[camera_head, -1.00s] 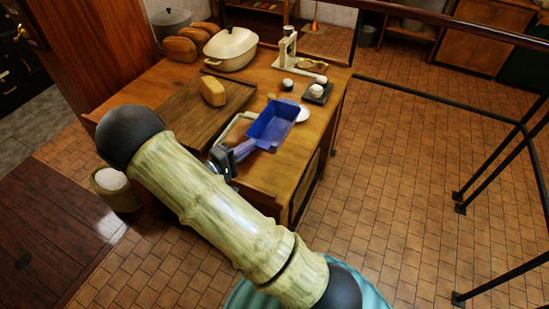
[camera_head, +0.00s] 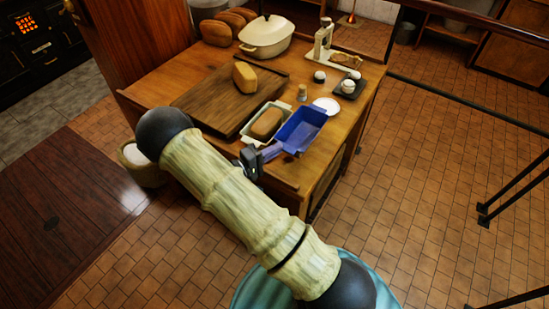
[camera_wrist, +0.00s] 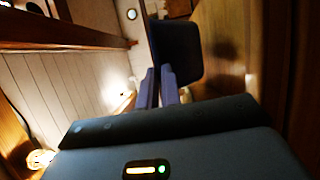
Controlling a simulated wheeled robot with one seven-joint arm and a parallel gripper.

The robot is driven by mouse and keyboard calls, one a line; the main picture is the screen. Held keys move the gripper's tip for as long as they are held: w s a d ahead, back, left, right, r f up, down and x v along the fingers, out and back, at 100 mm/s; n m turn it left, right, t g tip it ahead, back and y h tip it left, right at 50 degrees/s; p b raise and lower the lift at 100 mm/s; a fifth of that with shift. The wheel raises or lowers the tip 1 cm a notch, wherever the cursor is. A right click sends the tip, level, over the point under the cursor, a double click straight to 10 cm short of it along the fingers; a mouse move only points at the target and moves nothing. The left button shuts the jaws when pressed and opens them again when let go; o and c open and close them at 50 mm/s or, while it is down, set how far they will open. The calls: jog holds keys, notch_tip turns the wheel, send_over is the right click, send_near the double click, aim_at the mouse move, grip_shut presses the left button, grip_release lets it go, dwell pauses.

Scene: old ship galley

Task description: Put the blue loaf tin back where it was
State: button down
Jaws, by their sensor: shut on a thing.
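The blue loaf tin (camera_head: 302,128) is at the near right part of the wooden table (camera_head: 335,150), right beside a pale tin. I cannot tell whether its base touches the tabletop. My gripper (camera_head: 262,155) is shut on the near left end of the blue tin, where a purple-blue part juts out. In the wrist view the tin (camera_wrist: 174,52) is a dark blue shape ahead of my gripper (camera_wrist: 160,92). The inside of the blue tin looks empty.
A pale tin (camera_head: 246,133) with a brown loaf (camera_head: 267,123) stands left of the blue tin.

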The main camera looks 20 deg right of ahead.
jog(key=shift+f, duration=2.05)
jog(key=c, duration=1.6)
grip_release()
jog(key=b+v, duration=0.2)
jog(key=v, duration=1)
